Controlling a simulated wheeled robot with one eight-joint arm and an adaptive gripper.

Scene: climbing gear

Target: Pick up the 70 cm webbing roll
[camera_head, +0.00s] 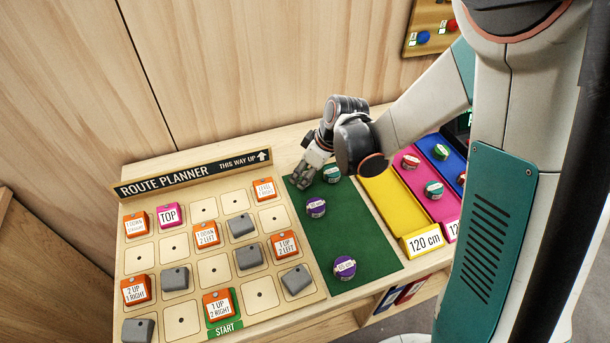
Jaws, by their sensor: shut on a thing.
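My gripper (302,181) is at the back left corner of the green mat (375,245), fingers pointing down. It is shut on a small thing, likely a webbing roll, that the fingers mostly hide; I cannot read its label. A teal-green roll (331,174) lies just right of the fingers. A purple roll (316,207) lies in front of them, and another purple roll (345,267) lies near the front of the mat. Their labels are too small to read surely, so I cannot tell which roll is the 70 cm one.
Left of the mat is the route planner board (130,254) with orange cards and grey blocks. Right of it are a yellow tray (388,202), empty and marked 120 cm, a pink tray (434,205) with rolls, and a blue tray (447,165). The mat's middle is clear.

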